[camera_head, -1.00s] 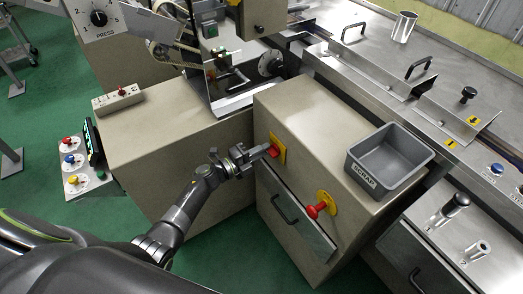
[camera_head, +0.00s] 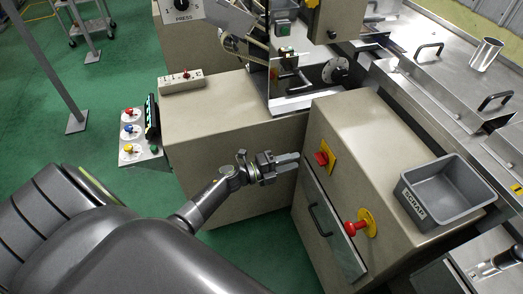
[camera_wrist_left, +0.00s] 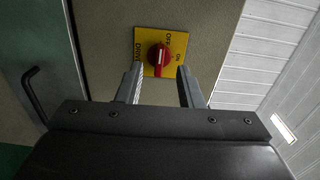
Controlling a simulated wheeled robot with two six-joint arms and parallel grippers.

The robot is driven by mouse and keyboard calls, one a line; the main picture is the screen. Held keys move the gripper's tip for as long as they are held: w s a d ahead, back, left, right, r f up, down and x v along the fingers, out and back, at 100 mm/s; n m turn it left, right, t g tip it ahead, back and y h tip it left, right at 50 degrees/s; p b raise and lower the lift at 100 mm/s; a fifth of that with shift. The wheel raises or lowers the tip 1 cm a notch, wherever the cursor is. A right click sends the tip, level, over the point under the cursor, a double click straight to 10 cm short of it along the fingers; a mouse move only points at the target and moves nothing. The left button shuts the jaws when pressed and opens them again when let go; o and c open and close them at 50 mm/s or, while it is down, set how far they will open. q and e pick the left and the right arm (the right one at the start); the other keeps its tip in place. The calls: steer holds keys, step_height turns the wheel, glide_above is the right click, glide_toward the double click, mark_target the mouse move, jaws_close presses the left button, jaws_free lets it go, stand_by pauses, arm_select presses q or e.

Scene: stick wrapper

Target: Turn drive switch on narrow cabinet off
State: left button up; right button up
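The drive switch is a red knob (camera_head: 321,158) on a yellow plate on the narrow cabinet's (camera_head: 345,130) front face. In the left wrist view the red knob (camera_wrist_left: 160,56) carries a pale line running roughly up and down, and the yellow plate (camera_wrist_left: 143,38) reads DRIVE, OFF and ON. I cannot surely tell which label the knob points to. My left gripper (camera_head: 297,163) is just left of the knob, with a small gap. In the left wrist view its fingers (camera_wrist_left: 161,86) are apart and empty, with the knob ahead between them.
A red emergency-type button (camera_head: 357,226) on a yellow disc sits lower right on the same front. A grey SCRAP bin (camera_head: 445,190) stands on top. A wider cabinet (camera_head: 220,120) is to the left.

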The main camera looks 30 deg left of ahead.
arm_select(q)
steer(key=b+v, duration=0.1)
steer(key=v, duration=0.9)
steer(key=shift+s+a, duration=0.25)
steer(key=shift+s, duration=0.05)
